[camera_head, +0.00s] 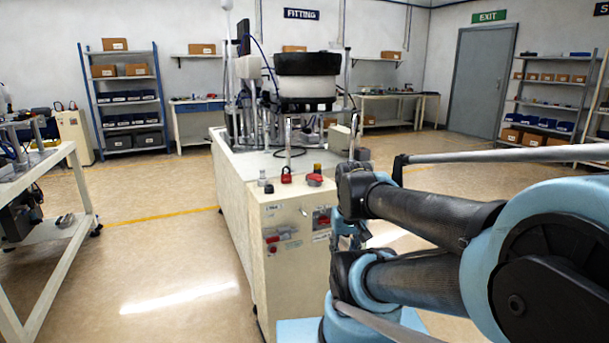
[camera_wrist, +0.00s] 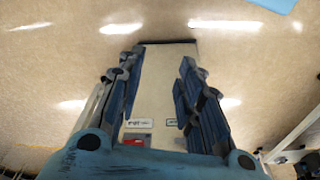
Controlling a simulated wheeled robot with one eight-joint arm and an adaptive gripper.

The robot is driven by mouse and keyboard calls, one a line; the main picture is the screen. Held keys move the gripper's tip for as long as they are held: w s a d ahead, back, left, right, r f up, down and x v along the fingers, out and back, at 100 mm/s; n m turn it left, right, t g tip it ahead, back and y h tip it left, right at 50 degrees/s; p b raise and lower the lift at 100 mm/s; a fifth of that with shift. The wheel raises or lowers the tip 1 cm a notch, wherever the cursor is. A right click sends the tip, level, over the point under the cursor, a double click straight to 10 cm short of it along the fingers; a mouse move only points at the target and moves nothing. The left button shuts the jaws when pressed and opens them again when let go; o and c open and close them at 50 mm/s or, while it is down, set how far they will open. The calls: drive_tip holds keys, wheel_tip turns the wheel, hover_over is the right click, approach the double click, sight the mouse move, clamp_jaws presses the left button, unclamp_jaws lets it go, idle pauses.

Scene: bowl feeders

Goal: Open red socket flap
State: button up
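A red socket flap (camera_head: 322,219) appears to sit on the upper right of the cabinet's cream front panel, partly beside my arm. It is small, and I cannot tell whether it is open or shut. A red part also shows in the wrist view (camera_wrist: 134,143), low between the finger bases, partly covered by my gripper body. My gripper (camera_wrist: 161,60) is open and empty, its two blue-black fingers spread wide with the pale cabinet behind them. In the head view my gripper (camera_head: 347,236) hangs just right of the panel, apart from the flap as far as I can see.
The cabinet (camera_head: 284,280) carries a black and white bowl feeder (camera_head: 308,90). A red padlock (camera_head: 286,175) and a red-topped item (camera_head: 314,180) stand on its front top edge. Red switches (camera_head: 272,243) sit lower left on the panel. The floor left of the cabinet is clear.

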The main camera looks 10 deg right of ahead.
drive_tip(key=shift+w, duration=0.2)
drive_tip(key=shift+o, duration=1)
wheel_tip(320, 180, up, 27)
drive_tip(key=n+g, duration=0.2)
drive_tip(key=n, duration=0.1)
hover_over(320, 179)
drive_tip(key=f, duration=1.7)
drive_tip(key=shift+s, duration=0.2)
drive_tip(key=shift+c, duration=0.6)
clamp_jaws()
